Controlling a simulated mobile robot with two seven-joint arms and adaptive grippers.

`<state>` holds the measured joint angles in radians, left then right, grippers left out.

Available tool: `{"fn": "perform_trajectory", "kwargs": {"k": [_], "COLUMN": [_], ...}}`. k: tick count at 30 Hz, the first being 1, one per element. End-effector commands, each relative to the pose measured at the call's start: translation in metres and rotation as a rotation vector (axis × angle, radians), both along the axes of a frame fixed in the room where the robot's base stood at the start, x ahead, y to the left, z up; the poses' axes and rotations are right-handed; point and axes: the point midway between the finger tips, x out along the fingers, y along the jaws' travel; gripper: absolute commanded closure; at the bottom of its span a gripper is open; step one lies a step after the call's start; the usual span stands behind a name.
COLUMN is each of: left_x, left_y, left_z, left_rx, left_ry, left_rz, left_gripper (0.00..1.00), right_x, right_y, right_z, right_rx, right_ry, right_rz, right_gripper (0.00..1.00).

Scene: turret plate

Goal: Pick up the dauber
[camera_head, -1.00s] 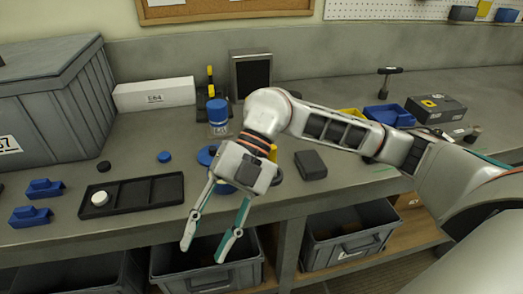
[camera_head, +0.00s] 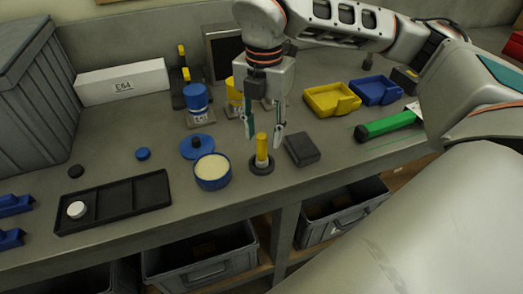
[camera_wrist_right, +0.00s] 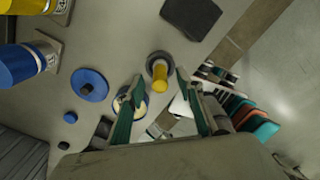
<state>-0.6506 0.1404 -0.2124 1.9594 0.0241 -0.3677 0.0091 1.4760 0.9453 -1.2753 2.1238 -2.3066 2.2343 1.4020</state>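What looks like the dauber is an upright yellow handle (camera_head: 262,148) standing in a round dark base (camera_head: 261,168) near the table's front edge. In the right wrist view the yellow handle (camera_wrist_right: 159,76) lies between and just beyond the fingertips. My right gripper (camera_head: 263,139) is open and empty, pointing down, with its teal-lined fingers on either side of the handle's top. I cannot tell whether they touch it. It also shows in the right wrist view (camera_wrist_right: 158,83). My left gripper is in neither view.
A blue pot (camera_head: 212,180) with pale contents is left of the dauber, its blue lid (camera_head: 197,147) behind. A dark block (camera_head: 302,150) is close on the right. A black tray (camera_head: 115,205) lies left; a green-handled tool (camera_head: 388,125) lies right. Yellow (camera_head: 332,99) and blue (camera_head: 376,90) bins stand behind.

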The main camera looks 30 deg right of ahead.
Motion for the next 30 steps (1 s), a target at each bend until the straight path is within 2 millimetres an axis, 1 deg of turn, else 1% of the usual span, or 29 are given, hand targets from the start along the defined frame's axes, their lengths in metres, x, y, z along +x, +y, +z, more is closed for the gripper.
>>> {"fn": "perform_trajectory", "kwargs": {"k": [3,6,9,17,20,21,22,30], "left_x": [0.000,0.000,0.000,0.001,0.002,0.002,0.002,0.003], "left_y": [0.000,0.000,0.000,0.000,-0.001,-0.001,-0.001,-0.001], "left_z": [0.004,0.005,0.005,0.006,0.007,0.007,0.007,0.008], "left_rx": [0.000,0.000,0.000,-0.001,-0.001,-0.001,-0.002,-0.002], "left_ry": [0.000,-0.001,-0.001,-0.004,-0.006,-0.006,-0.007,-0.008], "left_rz": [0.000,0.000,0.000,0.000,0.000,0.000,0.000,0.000], "left_gripper": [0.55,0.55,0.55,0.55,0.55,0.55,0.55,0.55], "right_x": [-0.004,-0.004,-0.003,-0.003,-0.003,-0.003,-0.003,-0.003], "right_y": [0.004,0.004,0.005,0.005,0.005,0.005,0.005,0.005], "right_z": [-0.018,-0.031,-0.039,-0.042,-0.042,-0.042,-0.041,-0.041], "right_rx": [0.000,0.001,0.001,0.002,0.002,0.002,0.002,0.002], "right_ry": [0.004,0.004,0.002,0.001,0.001,0.001,0.001,0.001], "right_rz": [0.003,0.001,0.001,0.002,0.002,0.002,0.002,0.002], "right_gripper": [0.63,0.63,0.63,0.63,0.87,0.97,1.00,1.00]}}
